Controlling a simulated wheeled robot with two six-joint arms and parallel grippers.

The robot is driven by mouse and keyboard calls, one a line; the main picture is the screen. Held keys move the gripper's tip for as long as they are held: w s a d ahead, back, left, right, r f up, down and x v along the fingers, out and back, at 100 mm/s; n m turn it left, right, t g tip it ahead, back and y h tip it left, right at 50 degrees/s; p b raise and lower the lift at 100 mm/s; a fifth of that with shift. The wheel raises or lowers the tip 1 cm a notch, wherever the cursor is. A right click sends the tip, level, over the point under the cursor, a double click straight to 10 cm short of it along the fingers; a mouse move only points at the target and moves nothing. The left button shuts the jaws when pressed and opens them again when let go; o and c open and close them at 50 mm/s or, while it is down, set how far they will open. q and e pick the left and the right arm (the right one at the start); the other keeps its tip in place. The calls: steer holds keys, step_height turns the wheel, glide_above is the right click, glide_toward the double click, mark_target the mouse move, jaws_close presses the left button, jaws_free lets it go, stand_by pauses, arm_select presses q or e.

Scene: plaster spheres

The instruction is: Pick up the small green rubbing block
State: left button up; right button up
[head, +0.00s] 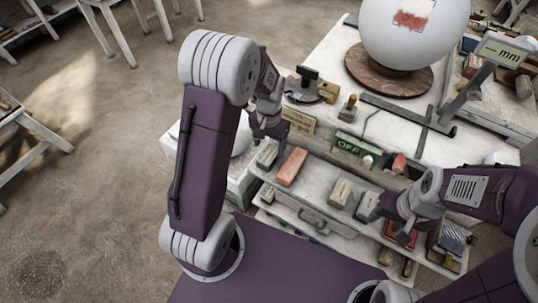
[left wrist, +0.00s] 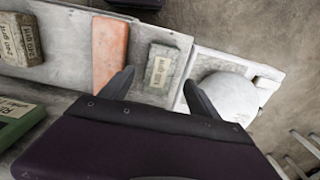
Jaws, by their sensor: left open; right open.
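A small grey-green block (head: 267,156), with print on its top, lies near the left end of the pale shelf. In the left wrist view the block (left wrist: 162,64) lies just beyond and between the fingertips of my left gripper (left wrist: 160,84). In the head view my left gripper (head: 268,138) is close above the block, and its jaws are open and empty. Whether a finger touches the block cannot be told. My right gripper (head: 388,225) is open over the right part of the shelf, near other blocks.
An orange-red block (head: 291,167) lies just right of the green one. Printed tan blocks (head: 341,191) lie farther right. A white round object (left wrist: 222,95) is beside the shelf's end. A large white sphere (head: 412,45) rests on a wooden disc.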

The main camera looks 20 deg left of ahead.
mark_target(269, 154)
arm_select(q)
steer(key=shift+f, duration=0.15)
step_height(269, 154, down, 4)
steer(key=shift+d+f+p, duration=0.15)
steer(key=shift+f+p, duration=0.1)
steer(key=shift+p, duration=0.25)
steer(key=shift+f, duration=0.25)
steer(key=shift+r, duration=0.1)
steer(key=c, duration=1.2)
jaws_close()
